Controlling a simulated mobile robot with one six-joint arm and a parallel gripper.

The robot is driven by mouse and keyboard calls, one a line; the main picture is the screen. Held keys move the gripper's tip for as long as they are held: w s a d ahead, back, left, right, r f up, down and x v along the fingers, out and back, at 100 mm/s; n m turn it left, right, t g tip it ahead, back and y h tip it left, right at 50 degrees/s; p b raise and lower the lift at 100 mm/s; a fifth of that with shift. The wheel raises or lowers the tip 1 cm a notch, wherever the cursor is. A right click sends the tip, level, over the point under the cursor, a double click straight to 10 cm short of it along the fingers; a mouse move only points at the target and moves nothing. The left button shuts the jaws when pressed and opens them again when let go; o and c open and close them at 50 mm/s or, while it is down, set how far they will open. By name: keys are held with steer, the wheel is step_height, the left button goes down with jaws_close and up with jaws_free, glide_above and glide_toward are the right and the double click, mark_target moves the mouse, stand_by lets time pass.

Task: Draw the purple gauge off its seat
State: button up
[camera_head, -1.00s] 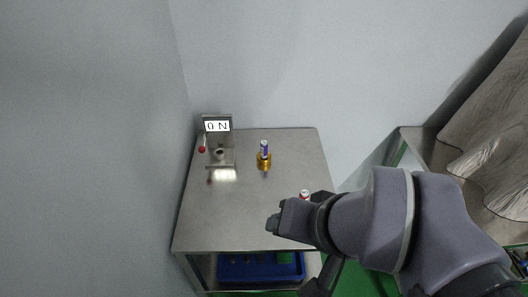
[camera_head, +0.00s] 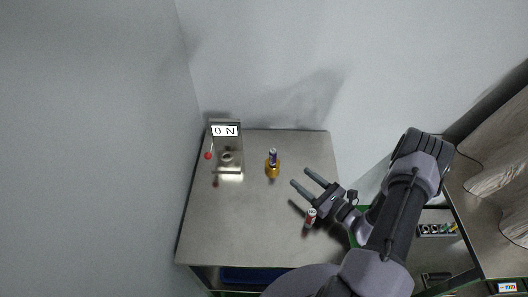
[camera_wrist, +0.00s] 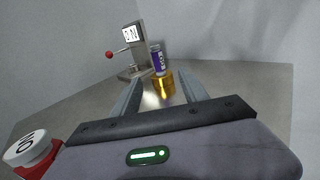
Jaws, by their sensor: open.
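The purple gauge (camera_head: 273,154) stands upright on a gold round seat (camera_head: 273,169) near the back middle of the metal table. In the wrist view the purple gauge (camera_wrist: 157,59), with a label on its side, rises from the gold seat (camera_wrist: 163,86). My gripper (camera_head: 301,178) is open and empty, to the right of the seat and apart from it. In the wrist view the two fingers (camera_wrist: 159,86) point toward the seat, which shows between their tips.
A grey stand with a "0 N" display (camera_head: 225,131) and a red-knobbed lever (camera_head: 208,156) is left of the seat. A red-and-white cylinder (camera_head: 310,216) stands close by my gripper; it also shows in the wrist view (camera_wrist: 30,150). The table's (camera_head: 222,222) front left is clear.

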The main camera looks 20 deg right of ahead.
mark_target(273, 159)
steer(key=b+x, duration=0.2)
steer(key=x, duration=0.9)
steer(key=shift+w+a, duration=0.15)
steer(key=shift+w, duration=0.15)
steer(key=b+x, duration=0.1)
steer(key=x, duration=0.1)
steer(key=b+x, duration=0.1)
steer(key=x, duration=0.2)
steer(key=shift+w+a, duration=0.15)
steer(key=shift+a, duration=0.15)
jaws_close()
